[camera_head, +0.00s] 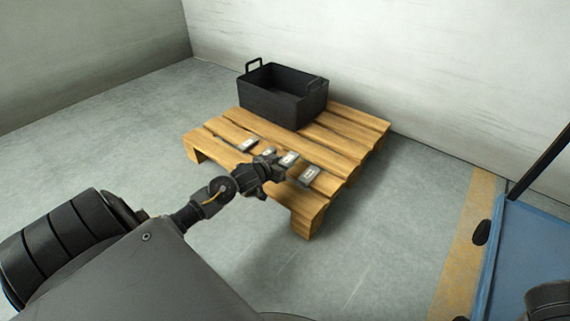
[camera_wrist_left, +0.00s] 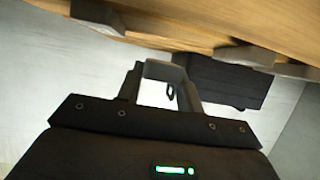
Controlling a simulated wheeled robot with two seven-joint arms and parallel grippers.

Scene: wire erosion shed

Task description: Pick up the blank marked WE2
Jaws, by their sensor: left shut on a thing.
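Several small grey blanks with pale labels are in a row near the front of the wooden pallet (camera_head: 345,124). The markings are too small to read, so I cannot tell which is WE2. My left gripper (camera_head: 277,167) is shut on one blank (camera_head: 289,158), second from the right in the head view. In the left wrist view the fingers (camera_wrist_left: 166,84) close around this grey block. Another blank (camera_head: 309,176) lies to its right; two more, a middle one (camera_head: 268,152) and a left one (camera_head: 247,145), lie to its left.
A black open crate (camera_head: 268,103) with two raised handles stands at the back of the pallet, against the pale wall side. A blue flat-topped structure (camera_head: 530,250) stands at the right beside a yellow floor stripe (camera_head: 466,240). The grey floor around the pallet is clear.

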